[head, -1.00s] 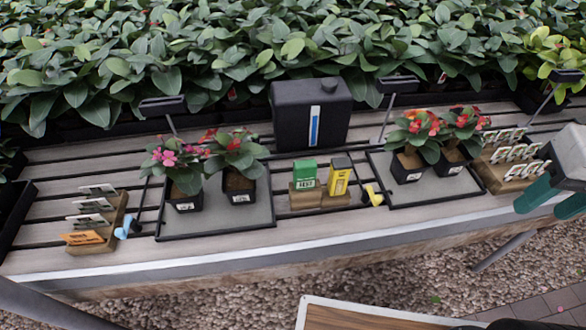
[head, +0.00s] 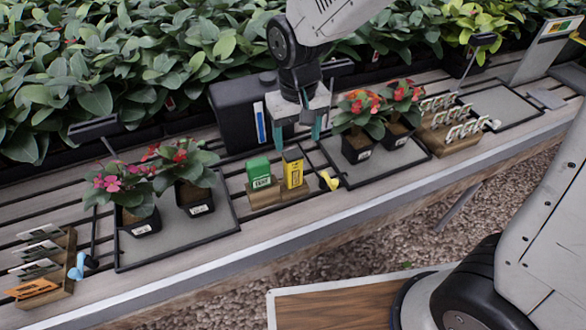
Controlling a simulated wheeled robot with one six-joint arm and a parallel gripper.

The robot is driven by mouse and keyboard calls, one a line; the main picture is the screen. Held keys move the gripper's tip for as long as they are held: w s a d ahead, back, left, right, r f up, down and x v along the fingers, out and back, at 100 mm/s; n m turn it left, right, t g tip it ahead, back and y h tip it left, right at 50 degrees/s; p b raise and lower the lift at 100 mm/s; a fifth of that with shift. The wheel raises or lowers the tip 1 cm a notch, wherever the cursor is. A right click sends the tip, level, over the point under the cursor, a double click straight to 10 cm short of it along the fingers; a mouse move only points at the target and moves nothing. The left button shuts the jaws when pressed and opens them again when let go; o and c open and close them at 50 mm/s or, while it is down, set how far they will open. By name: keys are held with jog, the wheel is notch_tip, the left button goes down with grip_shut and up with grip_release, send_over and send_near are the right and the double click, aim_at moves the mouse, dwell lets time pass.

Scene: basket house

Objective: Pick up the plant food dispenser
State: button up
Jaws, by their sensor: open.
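A yellow box (head: 293,171) with a dark top stands upright in a wooden holder (head: 264,199) in the middle of the bench. A green box (head: 259,173) with white lettering stands beside it on the left. A black tank (head: 229,117) with a blue level strip stands behind them. I cannot tell for sure which of these is the plant food dispenser; no label confirms it. My gripper (head: 297,133) is open and points down, with teal fingertips apart. In the head view it appears just above the yellow box and overlaps the tank's right side. It holds nothing.
Potted flowers stand on a left tray (head: 222,228) and a right tray (head: 408,167). A small yellow tool (head: 328,181) lies right of the holder. Wooden label racks (head: 455,137) stand further right. Dense foliage fills the back. The bench front edge is clear.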

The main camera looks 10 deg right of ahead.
aim_at(293, 154)
jog(key=shift+a+f, duration=0.25)
jog(key=shift+f, duration=0.25)
jog(key=f, duration=0.7)
jog(key=shift+w+a+f, duration=0.15)
jog(key=shift+w, duration=0.15)
jog(key=c, duration=1.2)
